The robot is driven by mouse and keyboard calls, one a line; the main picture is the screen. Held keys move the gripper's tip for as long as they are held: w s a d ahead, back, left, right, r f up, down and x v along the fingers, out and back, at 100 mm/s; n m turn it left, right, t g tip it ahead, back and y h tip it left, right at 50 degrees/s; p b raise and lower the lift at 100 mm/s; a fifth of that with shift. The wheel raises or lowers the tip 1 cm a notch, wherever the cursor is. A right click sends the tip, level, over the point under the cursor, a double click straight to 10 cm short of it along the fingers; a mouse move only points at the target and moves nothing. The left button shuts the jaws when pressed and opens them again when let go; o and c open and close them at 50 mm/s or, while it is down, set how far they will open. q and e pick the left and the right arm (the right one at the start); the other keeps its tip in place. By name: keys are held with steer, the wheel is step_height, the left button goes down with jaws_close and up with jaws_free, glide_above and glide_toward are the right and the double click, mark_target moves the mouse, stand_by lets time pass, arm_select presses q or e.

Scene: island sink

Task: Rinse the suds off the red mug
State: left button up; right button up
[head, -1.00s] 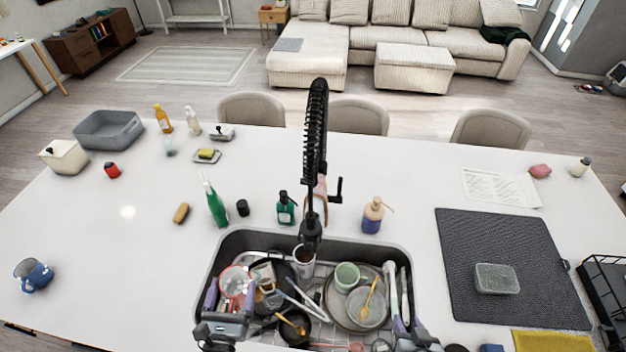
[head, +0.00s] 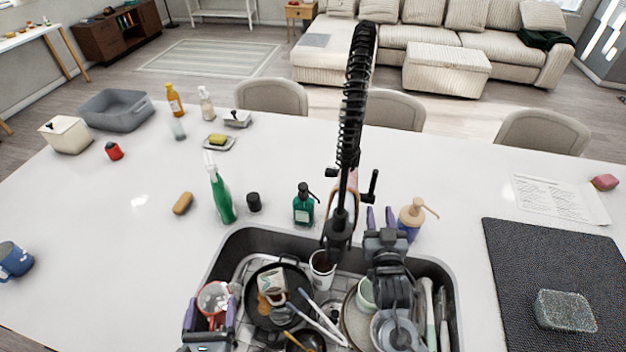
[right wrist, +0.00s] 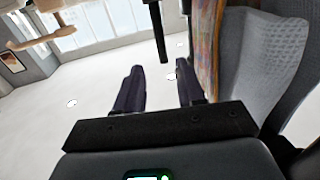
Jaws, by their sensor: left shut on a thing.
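The red mug (head: 213,299), with whitish suds over it, is at the left end of the sink in the head view. My left gripper (head: 210,312) is shut on it, one purple finger on each side. The black spring-necked faucet (head: 341,225) stands behind the sink, its spray head over the middle of the basin and its lever (head: 372,188) on the right side. My right gripper (head: 380,217) is open and empty, fingers pointing away, just right of the faucet and below the lever in the picture. Its spread fingers also show in the right wrist view (right wrist: 160,88).
The sink (head: 446,275) holds a dark pan (head: 262,318), a white cup (head: 321,270), plates and utensils. A soap pump bottle (head: 412,217) stands close right of my right gripper. A dark mat (head: 535,270) lies at right.

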mark_target(374, 182)
steer(key=w, duration=0.4)
steer(key=w+d, duration=0.1)
steer(key=w, duration=0.7)
steer(key=shift+d+r, duration=0.15)
steer(key=shift+r, duration=0.05)
jaws_close()
